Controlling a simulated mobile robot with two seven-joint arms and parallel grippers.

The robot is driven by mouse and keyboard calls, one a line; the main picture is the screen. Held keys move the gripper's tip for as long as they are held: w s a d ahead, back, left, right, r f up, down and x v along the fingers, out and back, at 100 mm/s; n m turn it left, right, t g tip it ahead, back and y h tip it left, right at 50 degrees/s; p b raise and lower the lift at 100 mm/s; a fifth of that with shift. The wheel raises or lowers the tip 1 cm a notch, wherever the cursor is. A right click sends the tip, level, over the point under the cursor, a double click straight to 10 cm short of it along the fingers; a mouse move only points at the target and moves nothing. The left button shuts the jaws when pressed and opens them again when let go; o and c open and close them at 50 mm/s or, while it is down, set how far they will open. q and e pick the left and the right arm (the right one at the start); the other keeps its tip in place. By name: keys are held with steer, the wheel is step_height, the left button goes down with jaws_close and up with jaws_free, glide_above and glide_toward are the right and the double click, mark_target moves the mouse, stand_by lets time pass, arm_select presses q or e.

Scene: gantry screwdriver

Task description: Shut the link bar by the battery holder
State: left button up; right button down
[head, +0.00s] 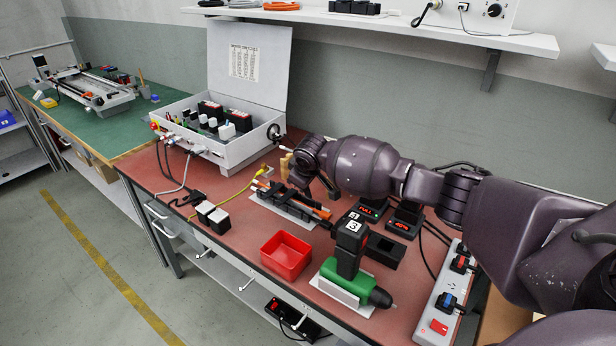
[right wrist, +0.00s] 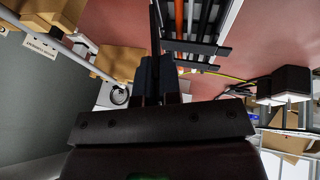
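An open grey box (head: 205,155) with its lid raised stands at the back of the red-topped table, with black and white blocks (head: 228,130) inside. I cannot pick out the link bar or the battery holder with certainty. My right gripper is mostly hidden behind its own wrist in the head view, low over the table just right of the box. In the right wrist view, the dark fingers of my right gripper (right wrist: 160,65) are close together; a thin dark strip runs up beyond them, and whether it is held is unclear. My left gripper is out of view.
A rack of black and orange rods (head: 290,203) lies below my right wrist and shows in the wrist view (right wrist: 198,42). A red bin (head: 286,256), a green screwdriver (head: 345,282), chargers (head: 404,220) and a power strip (head: 440,304) crowd the right. Cables cross the front left.

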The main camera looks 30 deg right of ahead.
steer(key=shift+s+a+h, duration=0.1)
steer(key=shift+a+h, duration=0.05)
steer(key=shift+h, duration=0.15)
steer(key=shift+f, duration=0.15)
steer(key=c, duration=1.3)
jaws_free()
steer(key=p+v, duration=0.4)
steer(key=v, duration=0.7)
steer(key=shift+s+f, duration=0.1)
steer(key=shift+f, duration=0.05)
